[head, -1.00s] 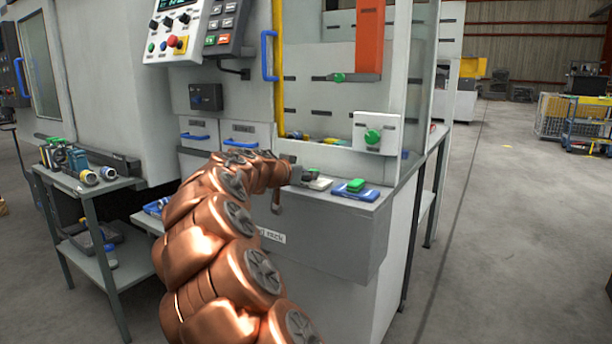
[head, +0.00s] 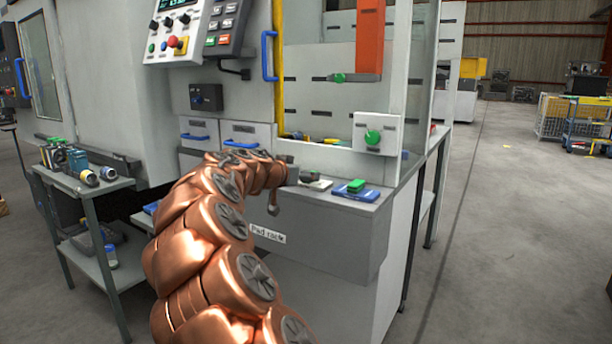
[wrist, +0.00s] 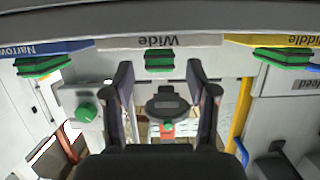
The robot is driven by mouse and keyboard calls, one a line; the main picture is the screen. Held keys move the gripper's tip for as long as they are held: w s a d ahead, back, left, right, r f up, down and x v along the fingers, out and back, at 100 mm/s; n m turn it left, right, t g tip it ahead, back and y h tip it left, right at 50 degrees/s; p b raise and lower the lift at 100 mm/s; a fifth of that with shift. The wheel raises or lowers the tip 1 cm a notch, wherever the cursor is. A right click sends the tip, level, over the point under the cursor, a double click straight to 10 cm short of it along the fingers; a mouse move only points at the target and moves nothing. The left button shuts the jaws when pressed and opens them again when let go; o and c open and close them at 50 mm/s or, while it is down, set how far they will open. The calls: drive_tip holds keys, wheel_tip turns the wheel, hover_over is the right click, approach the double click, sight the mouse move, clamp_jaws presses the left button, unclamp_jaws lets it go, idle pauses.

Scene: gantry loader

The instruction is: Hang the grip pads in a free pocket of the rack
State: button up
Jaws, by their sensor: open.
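The wrist view is upside down. My gripper (wrist: 160,68) is open, with a dark finger on either side of a green pad piece (wrist: 160,61) at the plate marked "Wide" (wrist: 190,41). I cannot tell whether the fingers touch it. A black round part with a grey label (wrist: 166,104) shows between the fingers; I cannot tell what it belongs to. Other green pieces sit at the blue "Narrow" plate (wrist: 20,49) and the yellow "Middle" plate (wrist: 295,40). In the head view, the grey front marked "Pad rack" (head: 330,245) is below my gripper. No free pocket can be made out.
A green block (head: 356,185) on a blue plate (head: 368,195) is right of my gripper. The machine window and an orange column (head: 369,40) stand behind. A side table (head: 75,180) with several parts is at left.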

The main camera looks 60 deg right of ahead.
drive_tip(key=v, duration=1)
drive_tip(key=shift+a, duration=0.3)
drive_tip(key=shift+r, duration=0.2)
drive_tip(key=s+a+r+n+y+p, duration=0.2)
drive_tip(key=s+a+n+y+p, duration=0.3)
drive_tip(key=s+a+p, duration=0.3)
drive_tip(key=s+a+r+n+g+y+p, duration=0.1)
drive_tip(key=s+a+n+y+p, duration=0.3)
drive_tip(key=s+a+p, duration=0.5)
drive_tip(key=s+a+r+n+g+y+p, duration=0.1)
drive_tip(key=s+a+n+y+p, duration=0.4)
drive_tip(key=a+p, duration=1.1)
drive_tip(key=s+a+r+n, duration=0.1)
drive_tip(key=s+a+n, duration=0.2)
drive_tip(key=a, duration=0.7)
drive_tip(key=shift+s+r+n+y, duration=0.3)
drive_tip(key=shift+r, duration=0.1)
drive_tip(key=shift+c, duration=1.2)
drive_tip(key=shift+a, duration=0.15)
drive_tip(key=shift+c, duration=0.4)
